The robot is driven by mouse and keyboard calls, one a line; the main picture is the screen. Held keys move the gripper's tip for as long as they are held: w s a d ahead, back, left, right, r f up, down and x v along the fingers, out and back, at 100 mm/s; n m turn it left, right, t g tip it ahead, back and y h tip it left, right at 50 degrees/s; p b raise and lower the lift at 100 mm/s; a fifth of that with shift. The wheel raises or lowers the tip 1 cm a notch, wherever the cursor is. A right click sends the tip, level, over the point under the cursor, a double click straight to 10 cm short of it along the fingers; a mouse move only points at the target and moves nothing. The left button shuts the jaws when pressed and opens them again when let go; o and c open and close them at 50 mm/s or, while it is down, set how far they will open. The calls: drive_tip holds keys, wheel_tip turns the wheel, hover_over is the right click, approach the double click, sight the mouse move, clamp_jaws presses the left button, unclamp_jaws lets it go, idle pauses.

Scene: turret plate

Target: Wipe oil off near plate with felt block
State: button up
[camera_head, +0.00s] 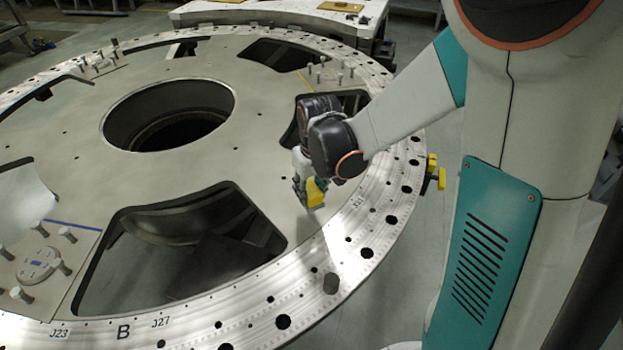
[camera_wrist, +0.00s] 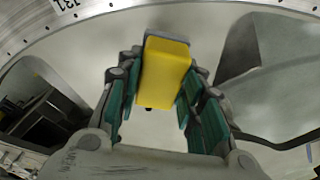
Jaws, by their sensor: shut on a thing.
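The felt block (camera_head: 315,192) is yellow with a grey layer on its underside, which shows at its far edge in the wrist view (camera_wrist: 165,70). My gripper (camera_head: 306,180) is shut on it, with green-padded fingers on both sides. The block is low over the large round metal plate (camera_head: 70,130), between two cutouts and close to the bright drilled rim. I cannot tell whether it touches the surface. I cannot make out oil for certain. A dark grey oval (camera_head: 331,283) lies on the rim at the front right; it may be a hole or a stain.
Upright pins (camera_head: 323,75) stand on the plate at the back right, and more (camera_head: 55,250) at the lower left. A large cutout (camera_head: 185,245) opens left of my gripper. A yellow clamp (camera_head: 433,172) sits at the right edge. The plate's middle has a round hole (camera_head: 170,115).

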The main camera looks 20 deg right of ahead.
drive_tip(key=shift+r+p, duration=0.65)
drive_tip(key=shift+r, duration=0.55)
